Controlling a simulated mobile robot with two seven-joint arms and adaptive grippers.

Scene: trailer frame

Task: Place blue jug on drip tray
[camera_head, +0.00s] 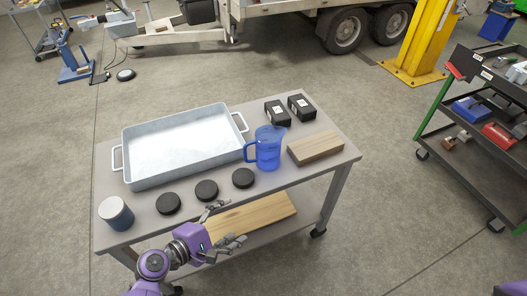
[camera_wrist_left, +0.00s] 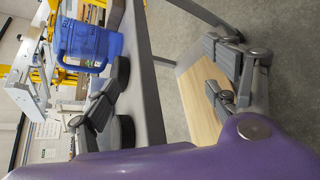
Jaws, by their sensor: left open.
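The blue jug (camera_head: 268,150) stands upright on the table, just right of the drip tray, with its handle toward the tray. It also shows sideways in the left wrist view (camera_wrist_left: 90,45). The drip tray (camera_head: 180,142) is a wide, shallow, pale grey pan with a handle at each end, and it is empty. My left gripper (camera_head: 232,222) is open and empty at the table's front edge, apart from the jug. Its spread fingers also show in the left wrist view (camera_wrist_left: 162,75). My right gripper is not in view.
Several black round pucks (camera_head: 206,190) line the table's front, between my left gripper and the tray. A blue-and-white can (camera_head: 116,214) stands at front left. Two black boxes (camera_head: 277,113) and a wood block (camera_head: 316,148) flank the jug. A tool cart (camera_head: 490,120) stands right.

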